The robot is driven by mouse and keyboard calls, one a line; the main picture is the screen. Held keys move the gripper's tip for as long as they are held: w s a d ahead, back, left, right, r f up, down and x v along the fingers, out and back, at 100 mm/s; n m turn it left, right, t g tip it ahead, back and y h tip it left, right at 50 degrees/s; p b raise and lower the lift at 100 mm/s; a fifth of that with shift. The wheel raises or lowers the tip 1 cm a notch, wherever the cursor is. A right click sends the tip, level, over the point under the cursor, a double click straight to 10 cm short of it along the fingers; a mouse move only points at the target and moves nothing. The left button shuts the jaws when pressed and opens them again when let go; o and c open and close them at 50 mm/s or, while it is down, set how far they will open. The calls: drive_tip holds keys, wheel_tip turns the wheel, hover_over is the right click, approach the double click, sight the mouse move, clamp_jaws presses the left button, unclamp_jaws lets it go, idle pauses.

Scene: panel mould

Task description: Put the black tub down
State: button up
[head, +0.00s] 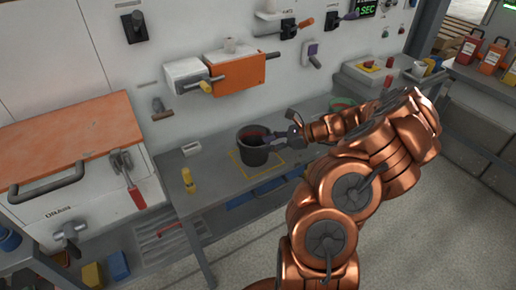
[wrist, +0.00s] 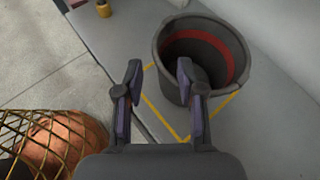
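The black tub (head: 254,156) stands upright on the grey bench, within a yellow outline (head: 282,163). It has a red band inside. In the wrist view the tub (wrist: 222,62) fills the upper right, its open mouth facing the camera. My gripper (head: 285,138) is at the tub's right rim in the head view. In the wrist view my gripper (wrist: 160,80) has its fingers apart with a clear gap. The right finger overlaps the tub's near side; the left finger is outside it. I cannot tell whether either finger touches the tub.
An orange-fronted box (head: 236,78) is on the wall above. A green-rimmed container (head: 342,103) is behind my arm. Bare bench (head: 217,172) lies left of the tub.

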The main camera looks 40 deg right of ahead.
drive_tip(key=v, duration=0.6)
drive_tip(key=s+a+r+n+g, duration=0.1)
drive_tip(key=a+r+n+g, duration=0.25)
drive_tip(key=a, duration=0.55)
drive_tip(key=s+a+r+n+g, duration=0.2)
drive_tip(key=a+n, duration=0.3)
drive_tip(key=a, duration=0.3)
drive_tip(key=s+a+r+n+g, duration=0.1)
drive_tip(key=a+r+n+g, duration=0.3)
drive_tip(key=a, duration=0.5)
drive_tip(key=s+a+f+n+g+h, duration=0.1)
drive_tip(key=s+a+n+h, duration=0.1)
drive_tip(key=s+a+n, duration=0.3)
drive_tip(key=s+a+n+h, duration=0.2)
drive_tip(key=s+n, duration=0.1)
drive_tip(key=s, duration=0.4)
drive_tip(key=s+d+f+n+h, duration=0.2)
drive_tip(key=s+n+h, duration=0.2)
drive_tip(key=s, duration=0.7)
drive_tip(key=shift+d+n+h+b, duration=0.35)
drive_tip(key=shift+n+h+b, duration=0.05)
drive_tip(key=shift+n, duration=0.45)
drive_tip(key=shift+r+g, duration=0.1)
drive_tip(key=shift+g, duration=0.15)
